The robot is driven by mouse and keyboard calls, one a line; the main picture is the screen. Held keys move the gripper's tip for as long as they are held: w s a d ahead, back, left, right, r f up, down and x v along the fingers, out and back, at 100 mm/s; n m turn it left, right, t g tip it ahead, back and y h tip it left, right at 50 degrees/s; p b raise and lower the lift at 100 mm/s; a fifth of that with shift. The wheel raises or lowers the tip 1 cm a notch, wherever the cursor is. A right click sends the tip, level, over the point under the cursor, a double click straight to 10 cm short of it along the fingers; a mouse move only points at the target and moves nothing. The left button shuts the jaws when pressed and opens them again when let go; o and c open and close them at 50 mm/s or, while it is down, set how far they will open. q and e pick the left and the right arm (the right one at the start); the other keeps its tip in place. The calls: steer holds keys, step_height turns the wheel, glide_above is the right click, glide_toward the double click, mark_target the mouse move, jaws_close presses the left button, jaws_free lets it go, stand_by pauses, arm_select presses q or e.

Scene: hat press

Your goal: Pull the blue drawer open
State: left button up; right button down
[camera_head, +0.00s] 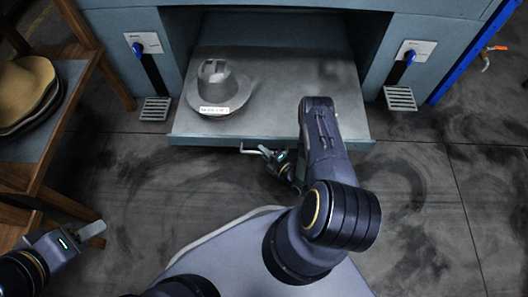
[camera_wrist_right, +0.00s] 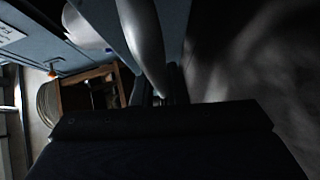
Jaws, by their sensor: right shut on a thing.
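The blue drawer (camera_head: 270,139) sticks out of the blue-grey press, with its wide grey top showing and its front edge towards me. A grey metal hat form (camera_head: 214,85) with a white label stands on its left part. A metal bar handle (camera_head: 250,150) is on the drawer's front; it shows large in the right wrist view (camera_wrist_right: 146,42). My right gripper (camera_head: 268,153) is shut on the handle; its fingers are partly hidden. My left gripper (camera_head: 92,231) is empty at the lower left, far from the drawer; its finger gap cannot be made out.
A wooden rack (camera_head: 72,75) with stacked tan hat blanks (camera_head: 24,88) stands at the left. Switch panels (camera_head: 143,43) with blue knobs and grated pedals (camera_head: 155,109) flank the drawer; the right pedal (camera_head: 400,98) is close to its corner. The dark floor at right is clear.

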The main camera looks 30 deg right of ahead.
steer(key=c, duration=1.5)
jaws_free()
steer(key=shift+o, duration=0.2)
steer(key=p+v, duration=0.2)
steer(key=v, duration=0.5)
steer(key=shift+s+p, duration=0.35)
steer(key=shift+s, duration=0.05)
steer(key=shift+d+r, duration=0.1)
steer(key=shift+d, duration=0.05)
